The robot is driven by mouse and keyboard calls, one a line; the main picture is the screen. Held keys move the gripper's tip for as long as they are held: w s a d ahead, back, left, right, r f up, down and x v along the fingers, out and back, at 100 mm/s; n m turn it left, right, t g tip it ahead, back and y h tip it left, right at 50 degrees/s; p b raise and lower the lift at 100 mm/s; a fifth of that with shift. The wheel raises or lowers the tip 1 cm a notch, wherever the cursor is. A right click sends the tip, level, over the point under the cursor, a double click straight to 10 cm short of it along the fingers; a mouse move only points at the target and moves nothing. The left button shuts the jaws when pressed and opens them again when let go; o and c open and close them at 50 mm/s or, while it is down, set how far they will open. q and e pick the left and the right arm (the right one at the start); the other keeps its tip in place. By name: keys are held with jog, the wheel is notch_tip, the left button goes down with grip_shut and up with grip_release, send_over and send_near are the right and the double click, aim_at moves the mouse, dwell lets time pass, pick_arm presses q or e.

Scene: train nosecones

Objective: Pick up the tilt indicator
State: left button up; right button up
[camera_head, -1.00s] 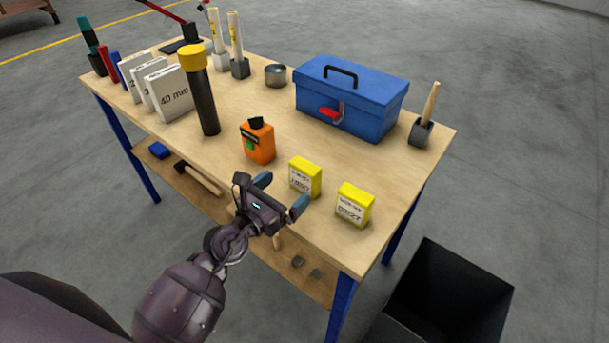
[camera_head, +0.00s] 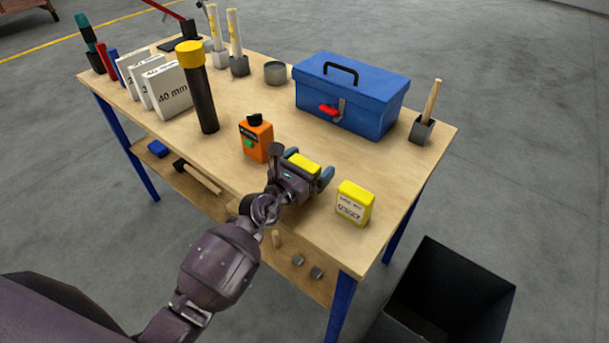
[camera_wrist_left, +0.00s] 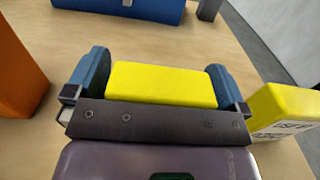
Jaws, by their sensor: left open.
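Two small yellow boxes with white labels stand at the table's front edge; I cannot read the labels well enough to tell which is the tilt indicator. The left yellow box (camera_head: 305,165) is mostly hidden behind my left gripper (camera_head: 309,166). In the left wrist view the left yellow box (camera_wrist_left: 162,84) sits between the two open blue-grey fingers (camera_wrist_left: 160,80), with a narrow gap showing near the fingers. The right yellow box (camera_head: 354,203) stands apart, to the right; it also shows in the left wrist view (camera_wrist_left: 284,112). My right gripper is not in view.
An orange bottle (camera_head: 256,138) stands close left of the gripper. A blue toolbox (camera_head: 350,95) is behind, with a brush-like tool in a holder (camera_head: 422,130) at right. A black-and-yellow cylinder (camera_head: 203,90) and white boxes (camera_head: 168,90) stand further left. A dark bin (camera_head: 440,300) is on the floor.

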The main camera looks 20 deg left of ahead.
pick_arm(q)
jog(key=c, duration=0.8)
